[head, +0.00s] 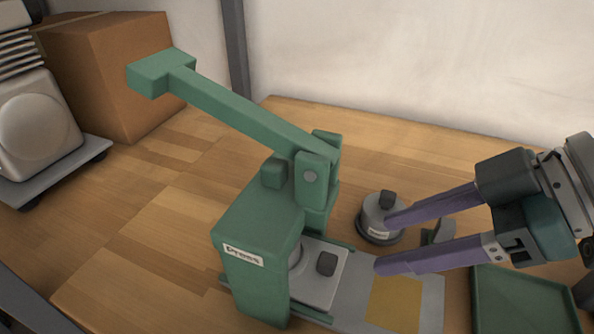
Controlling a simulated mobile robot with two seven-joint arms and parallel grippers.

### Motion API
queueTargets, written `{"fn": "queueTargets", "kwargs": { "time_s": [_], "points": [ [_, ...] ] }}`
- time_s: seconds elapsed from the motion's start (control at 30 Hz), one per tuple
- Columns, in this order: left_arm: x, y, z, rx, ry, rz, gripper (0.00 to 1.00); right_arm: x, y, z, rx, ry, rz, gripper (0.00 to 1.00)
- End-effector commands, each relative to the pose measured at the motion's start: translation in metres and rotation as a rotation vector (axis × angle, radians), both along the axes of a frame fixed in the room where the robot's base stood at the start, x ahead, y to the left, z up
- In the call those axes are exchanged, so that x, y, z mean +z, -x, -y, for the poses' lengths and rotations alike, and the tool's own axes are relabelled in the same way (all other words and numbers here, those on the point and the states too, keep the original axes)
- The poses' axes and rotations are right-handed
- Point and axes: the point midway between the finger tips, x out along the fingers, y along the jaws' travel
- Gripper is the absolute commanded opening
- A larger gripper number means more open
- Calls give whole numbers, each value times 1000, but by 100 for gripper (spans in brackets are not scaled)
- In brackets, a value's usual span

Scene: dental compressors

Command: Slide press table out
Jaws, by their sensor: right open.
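A green press (262,250) with a "Press" label stands on the wooden table. Its long lever (240,110) is raised toward the upper left. The grey press table (354,294) lies low at the press's right side, with a yellow patch toward its right end. A light plate with a dark knob (326,264) sits at its left end, partly hidden by the press body. My right gripper (382,243) has purple fingers, is open and empty, and reaches in from the right above the press table. My left gripper is out of view.
A round grey labelled piece with a dark knob (379,222) stands behind the press table, close to the upper finger. A green tray (522,302) lies at the lower right. A cardboard box (110,70) and a grey machine (40,130) stand at the left. The wooden table (150,240) is clear left of the press.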

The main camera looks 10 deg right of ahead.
Motion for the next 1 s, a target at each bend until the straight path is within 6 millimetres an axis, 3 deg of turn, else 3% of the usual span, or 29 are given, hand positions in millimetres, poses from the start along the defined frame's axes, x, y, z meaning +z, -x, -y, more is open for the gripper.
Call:
{"fn": "queueTargets", "kwargs": {
  "time_s": [0.4,0.83,1.0],
  "points": [
    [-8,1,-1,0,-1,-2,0,-52,-29,-44,-1,-2,-1,57],
    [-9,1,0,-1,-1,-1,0,-61,-34,-52,1,2,-1,57],
    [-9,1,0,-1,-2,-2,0,-61,-34,-52,1,1,-2,38]
  ]
}}
